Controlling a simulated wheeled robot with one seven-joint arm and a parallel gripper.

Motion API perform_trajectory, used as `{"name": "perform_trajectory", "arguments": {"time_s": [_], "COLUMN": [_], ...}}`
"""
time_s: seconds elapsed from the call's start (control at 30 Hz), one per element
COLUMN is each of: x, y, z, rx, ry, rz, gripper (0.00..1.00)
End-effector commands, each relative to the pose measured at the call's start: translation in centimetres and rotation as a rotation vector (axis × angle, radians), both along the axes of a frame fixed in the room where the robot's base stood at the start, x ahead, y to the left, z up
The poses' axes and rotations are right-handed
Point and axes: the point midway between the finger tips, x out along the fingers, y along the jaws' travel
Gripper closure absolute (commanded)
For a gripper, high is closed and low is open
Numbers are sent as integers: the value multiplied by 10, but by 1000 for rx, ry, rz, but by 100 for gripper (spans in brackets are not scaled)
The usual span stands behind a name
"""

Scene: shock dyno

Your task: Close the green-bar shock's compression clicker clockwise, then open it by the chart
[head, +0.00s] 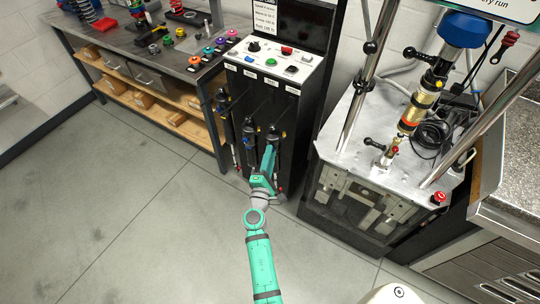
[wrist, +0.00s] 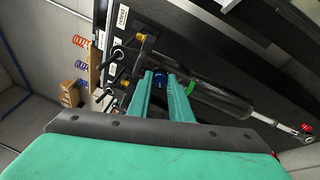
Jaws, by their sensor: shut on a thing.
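The green-bar shock (wrist: 225,100) is a dark cylinder lying diagonally across the wrist view, with a green band (wrist: 190,87) near its knob end. A blue clicker knob (wrist: 159,76) sits between my fingertips. My gripper (wrist: 161,82) is shut on this blue knob, and the fingers partly hide it. In the head view my gripper (head: 269,150) reaches the rightmost hanging shock (head: 273,135) on the front of the black cabinet. The green band cannot be made out there. The knob's click position cannot be read.
Other shocks (head: 249,135) hang close to the left on the black cabinet (head: 265,95). A workbench (head: 140,50) with colored knobs and parts stands at left. The dyno (head: 365,150) holds a gold shock (head: 420,105) at right. The floor in front is clear.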

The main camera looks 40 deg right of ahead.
Motion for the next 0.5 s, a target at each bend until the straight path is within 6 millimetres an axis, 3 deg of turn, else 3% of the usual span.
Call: {"name": "perform_trajectory", "arguments": {"time_s": [0.03,0.5], "x": [-2,-2], "y": [1,1], "z": [-7,-9], "rx": [-3,-20], "ry": [18,38], "rz": [0,-2], "gripper": [100,100]}}
